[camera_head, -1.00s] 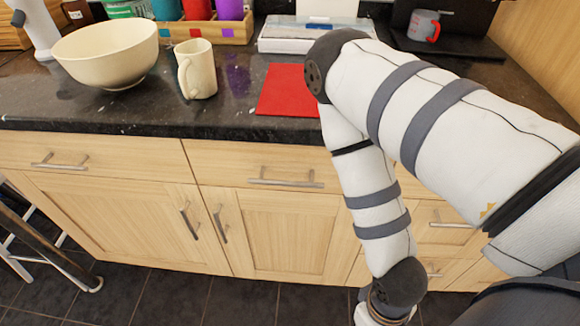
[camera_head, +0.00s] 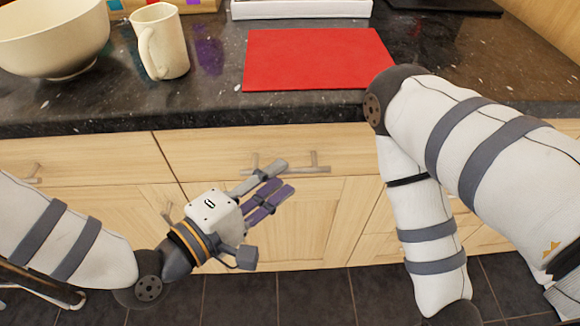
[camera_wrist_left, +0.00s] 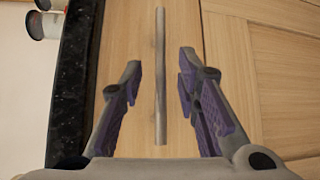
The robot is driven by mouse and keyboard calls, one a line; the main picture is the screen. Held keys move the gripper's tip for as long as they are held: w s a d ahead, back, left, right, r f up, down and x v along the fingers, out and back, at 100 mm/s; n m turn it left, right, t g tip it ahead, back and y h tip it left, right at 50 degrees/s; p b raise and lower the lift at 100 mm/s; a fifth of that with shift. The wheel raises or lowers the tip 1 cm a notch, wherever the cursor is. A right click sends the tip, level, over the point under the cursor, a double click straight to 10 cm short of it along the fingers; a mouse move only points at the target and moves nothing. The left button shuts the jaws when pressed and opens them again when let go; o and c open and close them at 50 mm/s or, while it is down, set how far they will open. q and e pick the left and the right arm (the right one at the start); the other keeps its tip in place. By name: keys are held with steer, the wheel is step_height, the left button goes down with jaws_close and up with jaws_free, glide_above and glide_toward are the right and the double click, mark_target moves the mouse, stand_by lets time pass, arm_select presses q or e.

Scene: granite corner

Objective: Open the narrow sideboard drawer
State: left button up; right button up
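A light wood drawer front (camera_head: 220,150) sits shut under the dark countertop, with a straight metal bar handle (camera_head: 310,169). My left gripper (camera_head: 284,176) is in front of this drawer, its fingers overlapping the handle's left part in the head view. In the left wrist view the handle (camera_wrist_left: 160,75) runs up the picture between the two purple-padded fingers of the open gripper (camera_wrist_left: 160,66). Gaps show on both sides of the bar, so the fingers look apart from it. My right arm comes in from the right; its gripper is out of view.
Cupboard doors (camera_head: 300,225) lie below the drawer. On the dark counter (camera_head: 200,105) are a red mat (camera_head: 315,60), a cream mug (camera_head: 162,45) and a cream bowl (camera_head: 50,40). My right arm blocks the view of the cabinets at right.

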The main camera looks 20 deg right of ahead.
mark_target(290, 171)
arm_select(q)
steer(key=x, duration=0.3)
steer(key=shift+f, duration=0.2)
steer(key=shift+w+d+r+b, duration=0.15)
steer(key=shift+w+d+b, duration=0.15)
steer(key=shift+d, duration=0.15)
jaws_close()
steer(key=shift+s, duration=0.1)
